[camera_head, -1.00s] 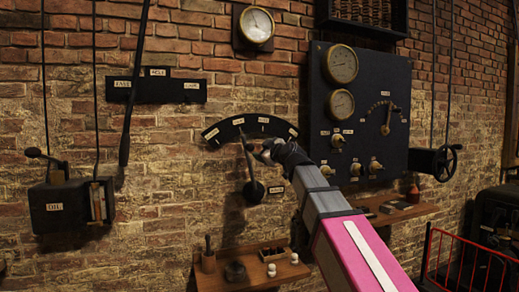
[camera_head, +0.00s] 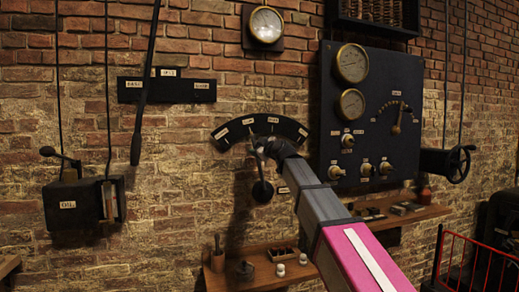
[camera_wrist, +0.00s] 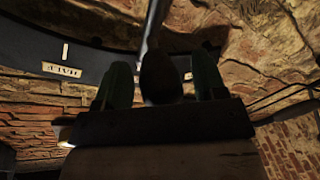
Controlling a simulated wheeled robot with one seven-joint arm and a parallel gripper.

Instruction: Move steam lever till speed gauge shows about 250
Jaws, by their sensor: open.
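The steam lever (camera_head: 259,168) is a dark rod on a round pivot below a black arc plate (camera_head: 292,125) with several small pale labels. It stands nearly upright, leaning slightly left. My gripper (camera_head: 257,146) is at its upper end. In the wrist view, my gripper (camera_wrist: 160,80) is open, its two greenish fingers on either side of the lever's dark rounded knob (camera_wrist: 160,72); contact cannot be told. An upside-down label reading HALF (camera_wrist: 62,69) is on the plate. A round brass gauge (camera_head: 266,24) hangs above; whether it is the speed gauge, and its reading, is too small to tell.
A black panel (camera_head: 385,62) with two more gauges and several knobs is at right. A wooden shelf (camera_head: 325,246) with small items is below. An oil box (camera_head: 77,204) and a long dark rod (camera_head: 147,85) are at left. A red rail (camera_head: 470,242) stands lower right.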

